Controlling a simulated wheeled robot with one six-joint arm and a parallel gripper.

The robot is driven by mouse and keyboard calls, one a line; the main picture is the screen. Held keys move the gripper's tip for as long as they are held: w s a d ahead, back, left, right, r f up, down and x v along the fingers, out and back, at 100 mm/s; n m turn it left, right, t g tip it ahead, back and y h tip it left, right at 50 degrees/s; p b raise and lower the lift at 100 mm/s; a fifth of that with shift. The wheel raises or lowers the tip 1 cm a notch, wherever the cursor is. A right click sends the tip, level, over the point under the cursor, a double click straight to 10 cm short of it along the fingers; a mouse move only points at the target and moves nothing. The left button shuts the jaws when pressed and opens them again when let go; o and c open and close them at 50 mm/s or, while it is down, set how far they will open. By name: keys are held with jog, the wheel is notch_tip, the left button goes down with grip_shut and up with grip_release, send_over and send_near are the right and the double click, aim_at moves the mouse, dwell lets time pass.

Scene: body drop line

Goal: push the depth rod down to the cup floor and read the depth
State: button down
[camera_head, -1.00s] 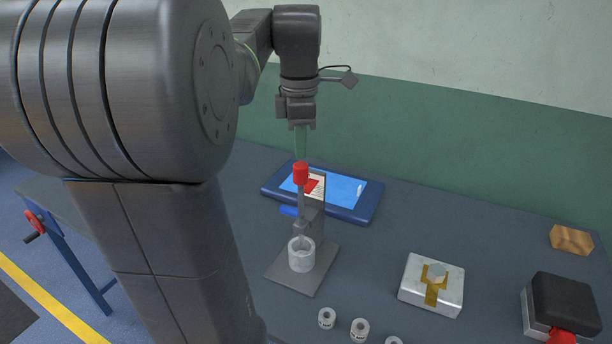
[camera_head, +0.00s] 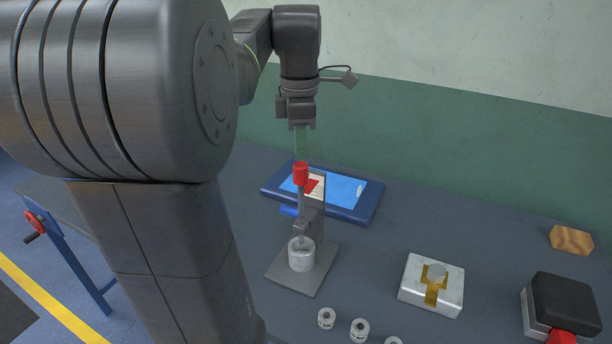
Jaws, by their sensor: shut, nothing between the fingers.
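The depth rod is a thin grey rod (camera_head: 301,204) with a red cap (camera_head: 301,174) on top. It stands upright on a small grey stand (camera_head: 318,190) with a blue lever (camera_head: 289,211). Its lower end goes down at the metal cup (camera_head: 301,262), which sits on the stand's base plate (camera_head: 285,276). The rod's tip and the cup floor are hidden. My gripper (camera_head: 301,155) is shut, pointing down, with its greenish fingers right above the red cap. Whether they touch the cap I cannot tell. The scale reading is too small to make out.
A blue-framed panel (camera_head: 355,208) lies behind the stand. A metal block with a brass-coloured fork (camera_head: 415,283) stands to the right, with a black-topped box (camera_head: 562,300) and a wooden block (camera_head: 572,240) farther right. Several small white rings (camera_head: 327,318) lie in front.

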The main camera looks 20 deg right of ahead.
jog(key=shift+f+b, duration=0.6)
jog(key=shift+f, duration=0.35)
jog(key=shift+r, duration=0.1)
notch_tip(320, 180, up, 7)
jog(key=p, duration=0.7)
jog(key=shift+r, duration=0.95)
jog(key=shift+f, duration=0.15)
notch_tip(320, 180, down, 3)
jog(key=shift+r+b, duration=0.15)
jog(key=shift+b, duration=0.2)
notch_tip(320, 180, down, 6)
jog(key=b, duration=0.6)
jog(key=shift+r, duration=0.15)
